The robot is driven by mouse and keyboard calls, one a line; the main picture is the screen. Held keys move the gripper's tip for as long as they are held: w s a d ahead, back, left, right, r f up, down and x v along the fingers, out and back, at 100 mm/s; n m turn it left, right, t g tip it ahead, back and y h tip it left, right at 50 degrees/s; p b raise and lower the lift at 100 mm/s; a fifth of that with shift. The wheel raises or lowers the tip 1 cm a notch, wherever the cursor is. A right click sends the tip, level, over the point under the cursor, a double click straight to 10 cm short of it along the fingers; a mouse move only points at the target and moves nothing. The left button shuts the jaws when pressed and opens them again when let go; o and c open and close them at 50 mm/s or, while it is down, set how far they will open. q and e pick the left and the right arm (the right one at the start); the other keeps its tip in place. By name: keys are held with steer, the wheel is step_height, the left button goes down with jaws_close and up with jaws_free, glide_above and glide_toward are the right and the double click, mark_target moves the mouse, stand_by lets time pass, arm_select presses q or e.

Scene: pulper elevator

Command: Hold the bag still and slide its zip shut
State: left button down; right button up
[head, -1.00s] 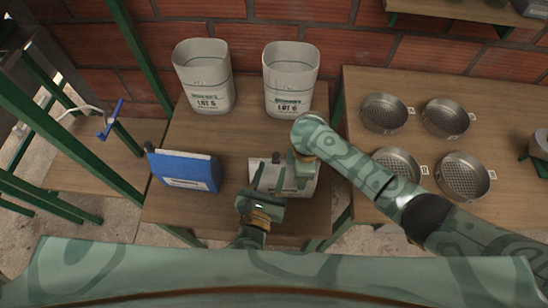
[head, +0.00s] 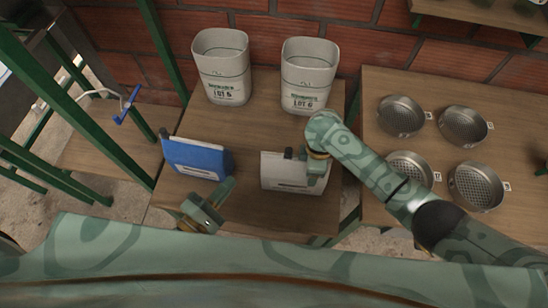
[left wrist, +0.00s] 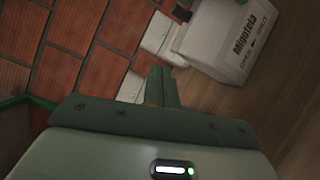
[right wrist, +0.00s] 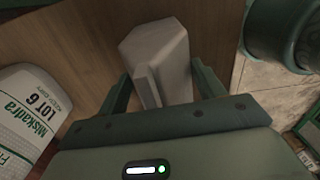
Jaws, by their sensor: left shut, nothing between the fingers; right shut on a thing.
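The pale grey bag (head: 280,172) stands on the wooden table, with a label on its front and a small dark piece (head: 288,153) at its top edge. In the left wrist view the bag (left wrist: 215,58) shows its printed label at the upper right. My right gripper (head: 316,168) is shut on the bag's right end; in the right wrist view the bag (right wrist: 160,60) lies between its fingers. My left gripper (head: 226,188) is shut and empty, left of the bag and apart from it. I cannot tell how far the zip is closed.
A blue bag (head: 195,160) stands left of my left gripper. Two tall pale lot bags (head: 222,72) (head: 308,80) stand at the back. Several round sieves (head: 401,117) lie on the right-hand table. A gap separates the tables, and green posts stand at the left.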

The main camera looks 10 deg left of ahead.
mark_target(288, 153)
steer(key=shift+w, duration=0.1)
steer(key=shift+d, duration=0.1)
arm_select(q)
steer(key=w+d+m, duration=0.1)
steer(key=w+d, duration=0.2)
steer(key=w+d+m, duration=0.1)
steer(key=w+d, duration=0.2)
steer(key=w+d+m, duration=0.2)
steer(key=w+d, duration=0.1)
steer(key=shift+d+g+h, duration=0.25)
steer(key=shift+g+h, duration=0.15)
steer(key=shift+w+d, duration=0.1)
steer(key=shift+d, duration=0.45)
